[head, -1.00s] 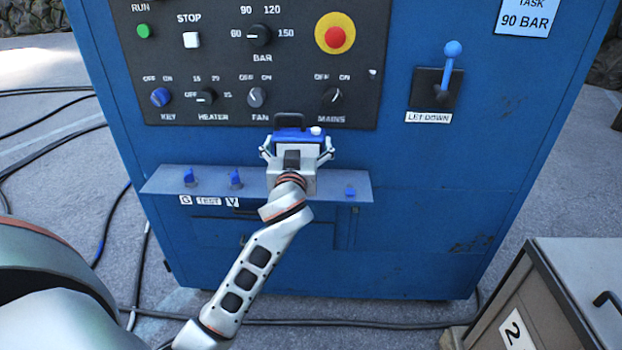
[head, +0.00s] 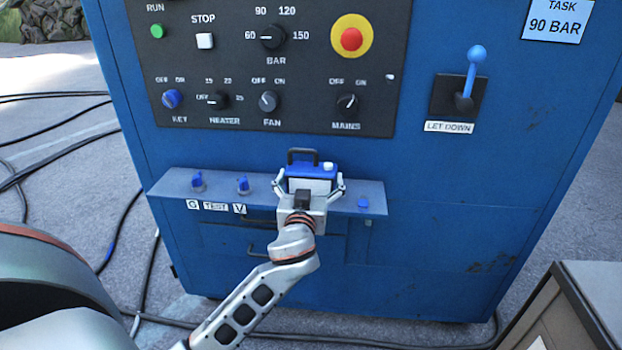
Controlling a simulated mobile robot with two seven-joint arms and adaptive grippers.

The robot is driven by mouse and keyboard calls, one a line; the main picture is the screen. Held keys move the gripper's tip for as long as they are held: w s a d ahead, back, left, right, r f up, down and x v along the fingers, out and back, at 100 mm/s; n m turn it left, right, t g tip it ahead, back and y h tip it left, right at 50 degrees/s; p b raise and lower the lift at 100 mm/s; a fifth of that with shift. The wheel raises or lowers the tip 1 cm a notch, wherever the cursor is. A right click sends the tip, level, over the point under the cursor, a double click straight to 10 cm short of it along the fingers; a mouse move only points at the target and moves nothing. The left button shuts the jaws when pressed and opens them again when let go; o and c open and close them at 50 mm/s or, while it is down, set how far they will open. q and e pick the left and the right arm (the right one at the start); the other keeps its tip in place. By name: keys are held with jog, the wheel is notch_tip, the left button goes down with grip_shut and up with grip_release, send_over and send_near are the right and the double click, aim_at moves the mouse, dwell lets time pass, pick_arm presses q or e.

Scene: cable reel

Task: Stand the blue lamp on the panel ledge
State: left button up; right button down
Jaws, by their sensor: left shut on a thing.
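The blue lamp (head: 311,170) has a blue top, a pale front, a black handle and a white knob. It is upright in my left gripper (head: 310,187), whose fingers are shut on its two sides. The lamp is at the panel ledge (head: 220,198), a blue-grey shelf on the front of the blue cabinet. My gripper hides the lamp's lower part, so I cannot tell whether its base touches the ledge. My right gripper is not in view.
The control panel (head: 220,130) is above. Cables (head: 60,150) lie on the floor. A cabinet (head: 572,300) stands at lower right.

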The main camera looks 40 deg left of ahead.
pick_arm(q)
jog(key=o, duration=1.4)
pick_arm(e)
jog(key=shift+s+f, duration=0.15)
pick_arm(q)
jog(key=shift+r, duration=0.15)
jog(key=shift+s+d, duration=0.25)
jog(key=v, duration=1.1)
jog(key=s+d+f+m+h, duration=0.2)
jog(key=d+f+m+h, duration=0.1)
jog(key=f, duration=0.4)
jog(key=s+d+f+m+h, duration=0.2)
jog(key=s+d+f+m, duration=0.1)
jog(key=f, duration=0.3)
jog(key=s+d+f+m+g+h, duration=0.1)
jog(key=s+d+f+h, duration=0.1)
jog(key=s, duration=0.4)
jog(key=s+d+f+m+g+h, duration=0.2)
jog(key=s+d+f+h, duration=0.1)
jog(key=s+d+f, duration=0.2)
jog(key=s+d+f+m+g+h, duration=0.1)
jog(key=s+d+f+m+h, duration=0.1)
jog(key=s+d+f, duration=0.2)
jog(key=shift+s+d+f+g, duration=0.15)
jog(key=shift+s+f+g, duration=0.15)
jog(key=shift+s+f, duration=1.45)
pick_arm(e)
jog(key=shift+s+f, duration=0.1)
